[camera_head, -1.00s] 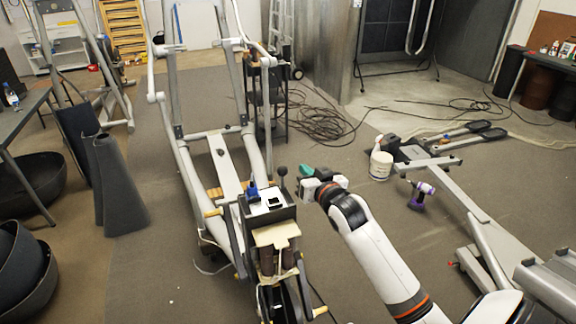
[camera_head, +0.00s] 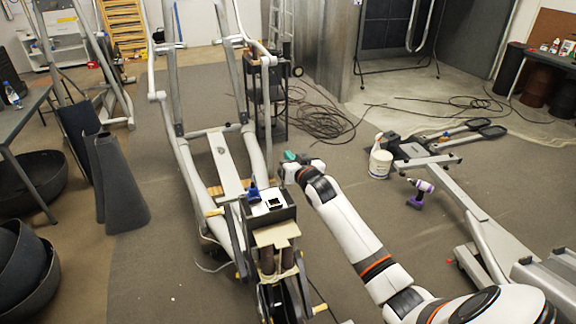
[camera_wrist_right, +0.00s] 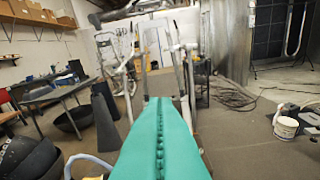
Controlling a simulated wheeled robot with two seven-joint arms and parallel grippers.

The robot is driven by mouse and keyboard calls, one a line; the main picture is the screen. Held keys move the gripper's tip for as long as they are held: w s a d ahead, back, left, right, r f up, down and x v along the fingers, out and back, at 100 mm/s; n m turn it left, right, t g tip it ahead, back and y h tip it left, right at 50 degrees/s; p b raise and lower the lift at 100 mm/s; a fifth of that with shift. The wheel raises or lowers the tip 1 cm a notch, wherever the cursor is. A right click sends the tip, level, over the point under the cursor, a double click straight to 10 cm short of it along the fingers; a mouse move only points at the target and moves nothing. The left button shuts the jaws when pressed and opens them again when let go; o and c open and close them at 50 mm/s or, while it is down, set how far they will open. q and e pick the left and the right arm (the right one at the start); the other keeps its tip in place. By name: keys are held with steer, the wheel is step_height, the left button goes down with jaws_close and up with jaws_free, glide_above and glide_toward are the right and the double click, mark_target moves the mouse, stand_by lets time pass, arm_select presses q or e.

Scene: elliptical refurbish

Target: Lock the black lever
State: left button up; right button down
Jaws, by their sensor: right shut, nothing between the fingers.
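My right gripper (camera_head: 290,156) is beside the elliptical machine's open black box (camera_head: 284,212), near the box's far right corner. Its teal fingers are pressed together with nothing between them; they also fill the lower middle of the right wrist view (camera_wrist_right: 159,125). The black lever, a thin stalk with a round knob at that corner of the box, cannot be made out now; the gripper and wrist cover its place. I cannot tell whether the fingers touch it. My left gripper is not in view.
A blue clamp-like part (camera_head: 254,191) sits by the box. A white bucket (camera_head: 380,163) and a purple drill (camera_head: 421,192) stand on the floor to the right, near a grey machine frame (camera_head: 462,205). Cables lie on the floor behind.

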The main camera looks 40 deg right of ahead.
mark_target(288, 194)
steer(key=f, duration=0.3)
steer(key=shift+w+a+f, duration=0.1)
steer(key=shift+a+f, duration=0.15)
steer(key=shift+a, duration=0.05)
step_height(288, 194, down, 3)
steer(key=shift+f+b, duration=0.1)
steer(key=shift+b, duration=0.75)
